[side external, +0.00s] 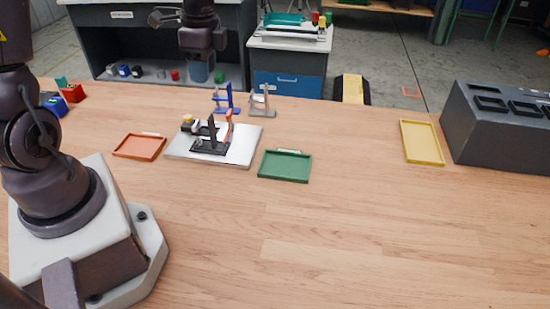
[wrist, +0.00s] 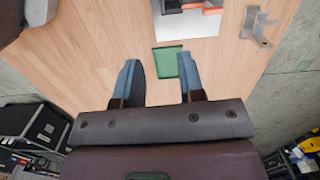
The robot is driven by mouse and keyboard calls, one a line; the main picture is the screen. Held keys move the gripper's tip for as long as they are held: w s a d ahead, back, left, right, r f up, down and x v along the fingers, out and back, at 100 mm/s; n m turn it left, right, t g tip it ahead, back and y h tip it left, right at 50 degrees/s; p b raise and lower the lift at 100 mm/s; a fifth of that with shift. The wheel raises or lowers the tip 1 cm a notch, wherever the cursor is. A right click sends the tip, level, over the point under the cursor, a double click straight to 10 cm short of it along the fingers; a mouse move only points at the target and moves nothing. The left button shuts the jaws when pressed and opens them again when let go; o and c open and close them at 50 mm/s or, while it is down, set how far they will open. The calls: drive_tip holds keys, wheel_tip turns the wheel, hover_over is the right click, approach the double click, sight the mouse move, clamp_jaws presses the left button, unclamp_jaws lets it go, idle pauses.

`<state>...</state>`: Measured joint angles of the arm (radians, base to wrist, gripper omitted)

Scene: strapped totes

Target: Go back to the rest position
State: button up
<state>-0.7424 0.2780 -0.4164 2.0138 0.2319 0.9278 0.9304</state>
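My gripper (side external: 198,72) hangs high at the back of the scene in the side view, pointing down, clear of the table's objects. In the wrist view my gripper (wrist: 157,62) has two blue fingers spread well apart with nothing held between them. A green tray (wrist: 167,62) shows far below, between the fingertips. In the side view the green tray (side external: 285,166) lies empty on the wooden table, right of a white board (side external: 183,153). A dark fixture (side external: 210,148) with an orange part (side external: 229,120) stands on that board.
An orange tray (side external: 139,147) lies left of the board. Blue (side external: 227,104) and grey (side external: 262,106) brackets stand behind it. A yellow tray (side external: 422,142) and a dark slotted box (side external: 500,125) are at right. Small red and blue blocks sit at the left edge. The front table is clear.

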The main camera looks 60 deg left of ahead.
drive_tip(key=s+d+r+n+t, duration=0.6)
drive_tip(key=s+d+r+n, duration=0.2)
drive_tip(key=s+d+r, duration=0.4)
drive_tip(key=shift+d+h, duration=0.3)
drive_tip(key=shift+d, duration=0.6)
